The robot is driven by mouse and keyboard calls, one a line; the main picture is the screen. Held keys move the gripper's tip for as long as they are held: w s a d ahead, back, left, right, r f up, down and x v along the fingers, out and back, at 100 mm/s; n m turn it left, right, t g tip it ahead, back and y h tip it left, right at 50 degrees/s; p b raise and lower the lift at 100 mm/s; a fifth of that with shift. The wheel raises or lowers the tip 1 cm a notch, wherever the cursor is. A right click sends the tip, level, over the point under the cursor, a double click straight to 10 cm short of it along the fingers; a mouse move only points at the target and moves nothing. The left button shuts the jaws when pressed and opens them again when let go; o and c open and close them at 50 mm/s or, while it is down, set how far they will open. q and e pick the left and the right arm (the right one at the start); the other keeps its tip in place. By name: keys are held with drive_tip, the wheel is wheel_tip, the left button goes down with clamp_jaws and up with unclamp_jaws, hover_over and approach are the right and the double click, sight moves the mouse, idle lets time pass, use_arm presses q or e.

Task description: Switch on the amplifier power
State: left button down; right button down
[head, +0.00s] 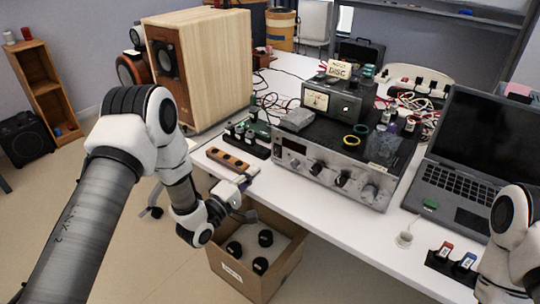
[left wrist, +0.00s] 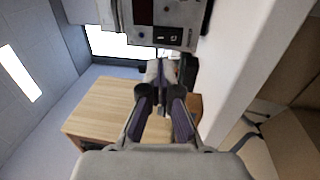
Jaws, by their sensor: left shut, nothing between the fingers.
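The amplifier (head: 318,172) is a silver-fronted unit with black knobs on the white table. My left gripper (head: 246,186) is in front of the table edge, to the left of and below the panel's left end. In the left wrist view the gripper (left wrist: 160,72) is shut and empty, its fingertips pointing at the amplifier panel (left wrist: 188,37). A small dark switch (left wrist: 166,37) with light marks shows on that panel, just beyond the fingertips. They appear apart from it. The switch position is too small to read. My right gripper is out of view; only part of that arm shows.
A large wooden speaker (head: 215,60) stands behind left. A wooden block with holes (head: 232,163) lies near the table edge. An open cardboard box (head: 240,278) with black round items is below my left gripper. A laptop (head: 455,185) sits on the right.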

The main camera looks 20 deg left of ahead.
sight(276, 149)
use_arm(q)
drive_tip(key=x, duration=0.8)
drive_tip(key=shift+w, duration=0.1)
drive_tip(key=p, duration=0.1)
drive_tip(key=r+g+p, duration=0.1)
drive_tip(key=p, duration=0.1)
drive_tip(key=shift+w+d+r+y, duration=0.15)
drive_tip(key=shift+w+r+y, duration=0.15)
drive_tip(key=shift+w+r, duration=0.1)
drive_tip(key=shift+s+f+b, duration=0.2)
drive_tip(key=shift+f+b, duration=0.25)
drive_tip(key=shift+b, duration=0.1)
drive_tip(key=shift+w+f, duration=0.1)
